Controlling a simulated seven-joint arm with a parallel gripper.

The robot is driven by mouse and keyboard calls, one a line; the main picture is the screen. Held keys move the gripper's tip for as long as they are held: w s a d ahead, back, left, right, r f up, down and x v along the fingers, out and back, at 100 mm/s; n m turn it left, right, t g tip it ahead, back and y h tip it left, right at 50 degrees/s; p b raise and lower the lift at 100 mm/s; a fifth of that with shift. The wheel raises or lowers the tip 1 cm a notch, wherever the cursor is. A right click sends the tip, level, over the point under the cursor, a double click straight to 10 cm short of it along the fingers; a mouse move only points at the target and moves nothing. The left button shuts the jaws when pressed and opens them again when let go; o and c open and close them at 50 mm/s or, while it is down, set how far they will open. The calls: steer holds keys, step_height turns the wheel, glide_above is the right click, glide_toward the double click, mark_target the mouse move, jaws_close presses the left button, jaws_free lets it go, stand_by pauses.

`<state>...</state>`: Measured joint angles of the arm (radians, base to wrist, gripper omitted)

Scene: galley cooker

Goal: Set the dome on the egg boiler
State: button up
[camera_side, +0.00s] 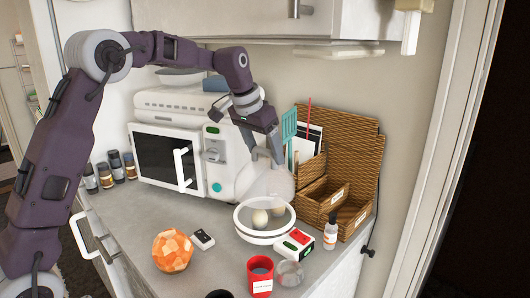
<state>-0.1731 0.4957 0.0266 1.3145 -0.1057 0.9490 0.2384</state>
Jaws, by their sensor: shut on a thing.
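The egg boiler (263,237) is a round white base with a dark band, standing on the grey counter, with pale eggs (260,219) inside it. The dome (279,187) is a clear, whitish cover just above the back of the boiler. My gripper (277,157) points down and is shut on the top of the dome. The dome's lower edge is faint against the boiler, so I cannot tell whether it touches the rim.
A white microwave (168,158) stands behind left. A wicker organiser (346,175) stands close at right. A white box with red and green parts (295,243), a small bottle (331,232), a red cup (260,276), a glass (290,273) and an orange faceted ball (172,250) surround the boiler's front.

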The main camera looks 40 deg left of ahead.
mark_target(261, 164)
steer(key=shift+f, duration=3.35)
steer(key=o, duration=2.1)
steer(key=shift+o, duration=0.2)
steer(key=shift+r, duration=3.5)
jaws_close()
